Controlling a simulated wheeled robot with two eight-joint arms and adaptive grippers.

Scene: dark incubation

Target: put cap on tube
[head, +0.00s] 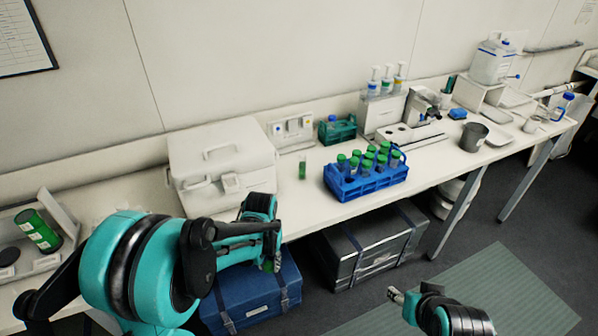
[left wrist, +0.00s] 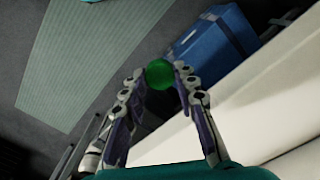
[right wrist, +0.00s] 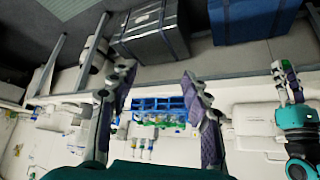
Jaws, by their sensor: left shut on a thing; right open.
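My right gripper (head: 396,296) is low at the front, away from the bench. In the right wrist view its fingers (right wrist: 158,78) are spread and empty.
A blue rack (head: 365,186) holds several green-capped tubes. A white box (head: 222,160) stands left of the lone tube, a green rack (head: 338,132) behind it. A blue case (head: 250,300) and a dark case (head: 372,246) sit under the bench (head: 440,165).

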